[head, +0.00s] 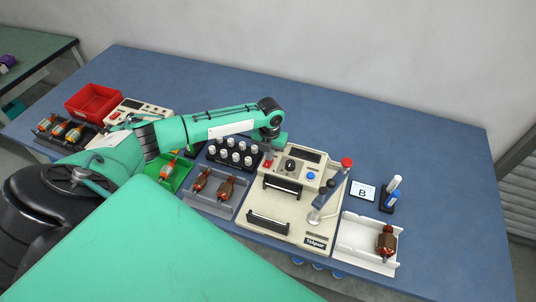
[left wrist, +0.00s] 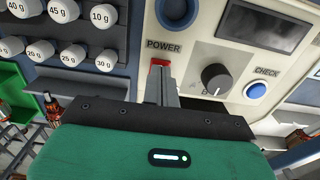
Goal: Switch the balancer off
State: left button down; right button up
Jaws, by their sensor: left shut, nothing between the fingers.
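The balancer (head: 283,208) is a cream machine standing on the blue table in the head view. Its red power switch (left wrist: 159,62) sits under the word POWER in the left wrist view, partly hidden by my fingers. A dark knob (left wrist: 215,78) and a blue CHECK button (left wrist: 256,90) are to the right of the switch. My left gripper (head: 268,157) is over the upper left of the balancer panel. Its fingers (left wrist: 161,75) are shut and empty, with the tips at the switch; I cannot tell whether they touch it. The switch's position is unclear. My right gripper is out of view.
A black rack of white weights (head: 233,152) stands close left of the balancer. A grey tray with armatures (head: 211,207) is also at left. A white tray (head: 357,246) with an armature, a B sign (head: 363,191) and markers (head: 393,195) are at right. The table's back is clear.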

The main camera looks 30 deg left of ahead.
pick_arm(q)
notch_tip(320, 180, up, 7)
jog(key=p, duration=0.5)
jog(key=shift+f, duration=0.2)
jog(key=shift+f, duration=0.1)
